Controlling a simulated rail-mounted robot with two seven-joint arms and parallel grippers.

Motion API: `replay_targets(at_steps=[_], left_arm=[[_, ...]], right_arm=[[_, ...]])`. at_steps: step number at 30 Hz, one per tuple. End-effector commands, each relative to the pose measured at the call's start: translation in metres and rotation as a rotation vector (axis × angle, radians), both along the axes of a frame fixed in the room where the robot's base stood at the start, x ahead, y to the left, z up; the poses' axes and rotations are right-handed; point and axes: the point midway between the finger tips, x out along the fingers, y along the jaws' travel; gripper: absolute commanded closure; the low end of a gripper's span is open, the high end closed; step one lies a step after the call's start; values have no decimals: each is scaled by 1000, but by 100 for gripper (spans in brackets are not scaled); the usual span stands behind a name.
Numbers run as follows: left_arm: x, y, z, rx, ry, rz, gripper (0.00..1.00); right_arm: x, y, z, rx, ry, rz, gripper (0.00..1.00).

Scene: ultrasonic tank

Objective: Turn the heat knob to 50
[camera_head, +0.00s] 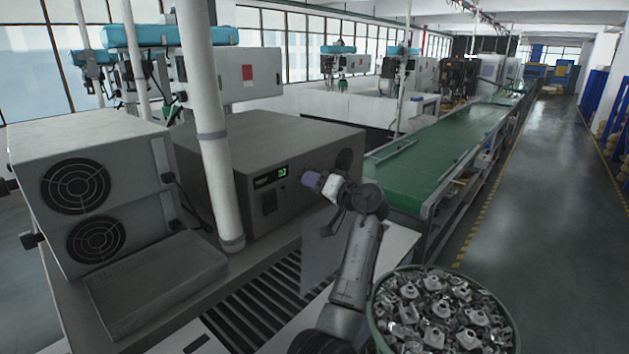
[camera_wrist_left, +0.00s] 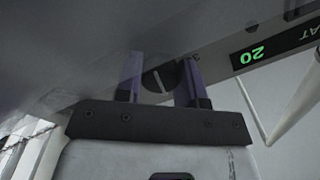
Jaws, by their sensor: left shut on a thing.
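The grey tank housing (camera_head: 290,140) stands on the bench and has a small green-lit display (camera_head: 283,172) on its front. In the left wrist view the display (camera_wrist_left: 258,55) shows green digits that look like 20, with part of a label ending in AT. My left gripper (camera_head: 322,183) is at the housing's front, right of the display. In the wrist view its two purple fingers (camera_wrist_left: 160,72) are shut on the round dark heat knob (camera_wrist_left: 158,78), which has a pale line across it. The gripper hides the knob in the head view. My right gripper is not in view.
A white vertical pole (camera_head: 213,130) stands left of the housing front. A bin of metal parts (camera_head: 440,310) is at lower right. A green conveyor (camera_head: 440,155) runs behind.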

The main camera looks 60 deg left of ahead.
Motion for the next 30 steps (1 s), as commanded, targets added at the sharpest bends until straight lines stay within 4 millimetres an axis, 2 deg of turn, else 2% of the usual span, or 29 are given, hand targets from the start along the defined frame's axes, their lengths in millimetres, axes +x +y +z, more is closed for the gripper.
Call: replay_targets(at_steps=[19,20,27,30], left_arm=[[0,0,1,-12,43,1,88],[0,0,1,-12,43,1,62],[0,0,0,-13,43,1,39],[0,0,0,-13,43,1,39]], right_arm=[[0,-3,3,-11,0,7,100],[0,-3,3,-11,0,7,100],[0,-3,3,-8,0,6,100],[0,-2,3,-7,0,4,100]])
